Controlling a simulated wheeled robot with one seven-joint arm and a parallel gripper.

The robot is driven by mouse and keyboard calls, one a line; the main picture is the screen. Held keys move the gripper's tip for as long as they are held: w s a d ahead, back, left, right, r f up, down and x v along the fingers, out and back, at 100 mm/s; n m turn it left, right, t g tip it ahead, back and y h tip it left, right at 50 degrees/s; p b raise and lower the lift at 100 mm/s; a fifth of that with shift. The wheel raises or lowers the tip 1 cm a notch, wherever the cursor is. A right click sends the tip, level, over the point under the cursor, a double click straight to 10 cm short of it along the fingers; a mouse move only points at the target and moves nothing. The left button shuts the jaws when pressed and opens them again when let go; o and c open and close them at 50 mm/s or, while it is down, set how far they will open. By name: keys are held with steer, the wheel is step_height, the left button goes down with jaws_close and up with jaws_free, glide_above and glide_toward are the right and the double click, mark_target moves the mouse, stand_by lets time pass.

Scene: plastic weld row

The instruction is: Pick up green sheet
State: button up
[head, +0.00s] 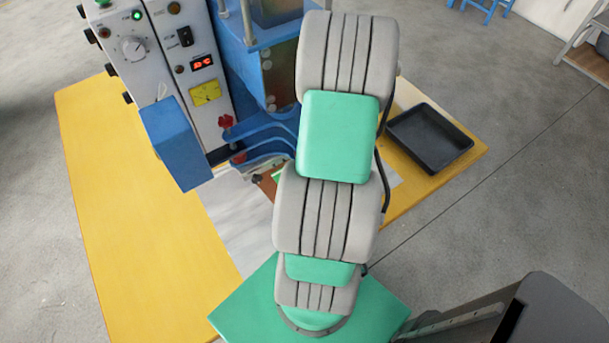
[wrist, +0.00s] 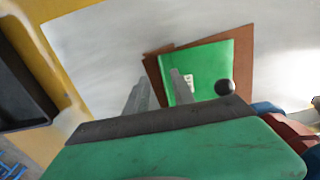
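The green sheet (wrist: 212,62) lies on a brown board (wrist: 246,45) in the wrist view. It carries a small white label and a dark round spot. In the head view only a sliver of the green sheet (head: 277,176) shows beside my arm, which hides the rest. My gripper (wrist: 159,76) is open, its two grey fingers apart. The fingers appear in front of the sheet's left edge, one overlapping the green and the other to its left. The height above the sheet is hard to tell. The head view hides my gripper behind my arm.
A blue and grey welding machine (head: 170,60) with a control panel stands at the back of the yellow table (head: 130,230). A black tray (head: 430,137) sits on the table's right side. A white sheet (wrist: 95,55) lies under the board. The table's left side is clear.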

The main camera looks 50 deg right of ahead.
step_height(320, 180, down, 6)
steer(key=shift+s+a+r+p, duration=0.1)
steer(key=shift+r+p, duration=0.1)
steer(key=shift+p, duration=0.45)
jaws_close()
